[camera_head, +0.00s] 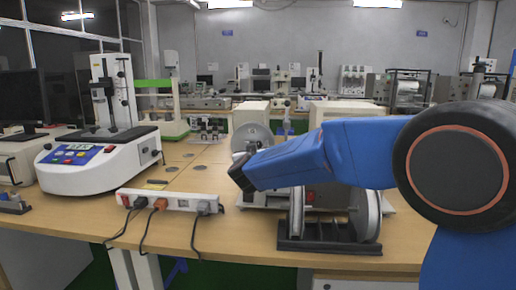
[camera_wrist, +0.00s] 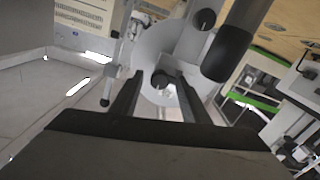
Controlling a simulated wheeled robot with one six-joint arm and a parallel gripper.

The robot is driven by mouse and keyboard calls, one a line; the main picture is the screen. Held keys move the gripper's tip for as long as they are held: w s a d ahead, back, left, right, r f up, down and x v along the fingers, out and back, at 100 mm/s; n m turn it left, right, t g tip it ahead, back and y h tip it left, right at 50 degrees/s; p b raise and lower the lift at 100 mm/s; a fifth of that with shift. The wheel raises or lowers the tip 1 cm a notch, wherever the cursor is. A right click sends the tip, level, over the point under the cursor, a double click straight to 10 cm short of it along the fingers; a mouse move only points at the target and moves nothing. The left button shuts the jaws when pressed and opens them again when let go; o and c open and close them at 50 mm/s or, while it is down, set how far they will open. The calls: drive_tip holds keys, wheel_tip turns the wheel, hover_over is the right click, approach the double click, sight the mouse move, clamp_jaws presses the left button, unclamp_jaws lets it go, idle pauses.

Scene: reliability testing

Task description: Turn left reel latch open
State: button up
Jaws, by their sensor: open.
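A round grey reel disc (camera_head: 252,136) stands on the bench behind the end of my arm in the head view. In the wrist view the pale reel disc (camera_wrist: 150,50) lies ahead of my gripper (camera_wrist: 160,77). A small dark hub piece (camera_wrist: 163,78), which looks like the reel latch, shows at the disc's middle, in line with the gap between my fingers. My fingers are apart, one on each side of it in the picture; I cannot tell whether they touch it. In the head view my gripper (camera_head: 241,177) is seen only as a dark end, and my arm hides part of the reel machine.
A dark stand with upright metal reels (camera_head: 367,214) sits at the bench's front edge, below my arm. A white power strip (camera_head: 170,200) with cables lies left of my gripper. A white tester (camera_head: 95,160) stands further left. A dark cylinder (camera_wrist: 228,55) is close on the right in the wrist view.

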drive_tip(key=shift+w, duration=0.2)
clamp_jaws()
drive_tip(key=c, duration=1.1)
unclamp_jaws()
drive_tip(key=shift+o, duration=0.2)
drive_tip(key=shift+m, duration=8.9)
